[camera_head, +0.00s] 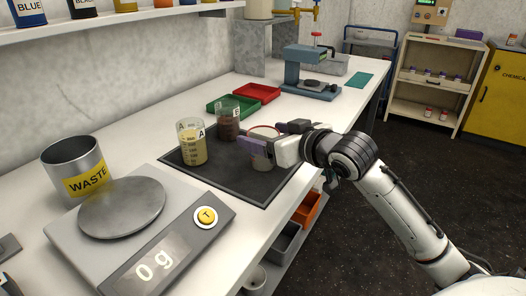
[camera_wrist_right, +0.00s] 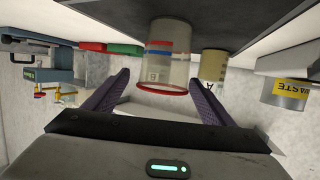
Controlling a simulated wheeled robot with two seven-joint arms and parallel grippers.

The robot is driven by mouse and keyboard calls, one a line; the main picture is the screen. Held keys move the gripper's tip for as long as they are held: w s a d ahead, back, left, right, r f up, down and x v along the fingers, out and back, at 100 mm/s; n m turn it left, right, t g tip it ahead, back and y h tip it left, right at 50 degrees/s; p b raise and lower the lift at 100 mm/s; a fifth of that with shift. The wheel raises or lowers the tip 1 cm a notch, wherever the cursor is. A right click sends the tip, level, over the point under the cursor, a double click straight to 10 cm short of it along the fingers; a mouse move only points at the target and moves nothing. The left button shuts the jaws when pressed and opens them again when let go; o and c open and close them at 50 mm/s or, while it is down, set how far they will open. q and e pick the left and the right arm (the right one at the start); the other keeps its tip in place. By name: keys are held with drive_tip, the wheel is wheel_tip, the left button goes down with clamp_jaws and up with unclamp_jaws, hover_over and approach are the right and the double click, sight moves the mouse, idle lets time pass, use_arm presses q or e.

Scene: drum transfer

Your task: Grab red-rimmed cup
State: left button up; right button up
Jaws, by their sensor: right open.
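The red-rimmed cup (camera_head: 264,163) is clear and stands upright on the dark mat (camera_head: 245,194), near its right edge. My right gripper (camera_head: 265,139) is open at the cup's upper part, with one purple finger in front of it and hiding part of its wall. In the right wrist view, which is upside down, the cup (camera_wrist_right: 165,62) shows between the two spread fingers of the right gripper (camera_wrist_right: 162,80), its red rim towards the camera. Whether the fingers touch it I cannot tell. My left gripper is out of view.
Beaker A (camera_head: 193,149) with yellow contents and beaker B (camera_head: 228,123) with dark contents stand on the mat left of the cup. A scale (camera_head: 122,207) reading 0 g and a waste can (camera_head: 72,163) are at left. Green (camera_head: 220,104) and red (camera_head: 256,93) trays lie behind.

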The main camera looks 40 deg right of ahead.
sight(256, 132)
drive_tip(key=x, duration=0.4)
drive_tip(key=shift+w+a, duration=0.2)
drive_tip(key=shift+w, duration=0.1)
drive_tip(key=c, duration=1.1)
drive_tip(key=shift+r, duration=0.15)
